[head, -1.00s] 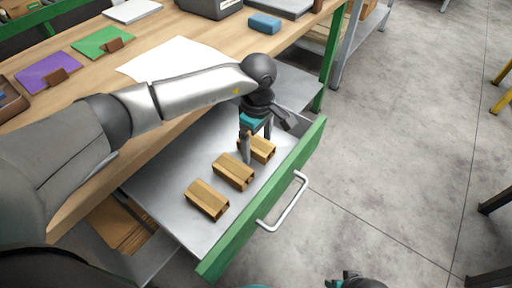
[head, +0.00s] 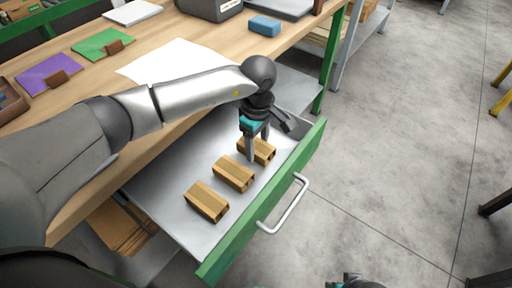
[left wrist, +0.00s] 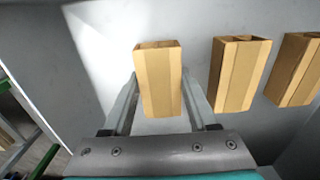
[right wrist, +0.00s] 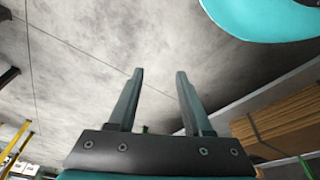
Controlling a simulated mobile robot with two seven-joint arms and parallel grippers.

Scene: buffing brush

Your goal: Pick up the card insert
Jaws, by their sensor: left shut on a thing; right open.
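Three tan card inserts lie in a row in the open drawer. My left gripper (head: 257,147) points down into the drawer and is shut on the far card insert (head: 263,151). In the left wrist view this card insert (left wrist: 160,80) sits between the two fingers. The middle card insert (head: 234,173) and the near card insert (head: 207,201) lie apart from the gripper; both also show at the right of the left wrist view. My right gripper (right wrist: 158,75) is open and empty, pointing over the floor.
The drawer (head: 165,180) has a green front with a pale handle (head: 287,209). Above it, the wooden bench (head: 85,125) carries a white sheet (head: 172,60), green and purple cards and a blue block (head: 264,25).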

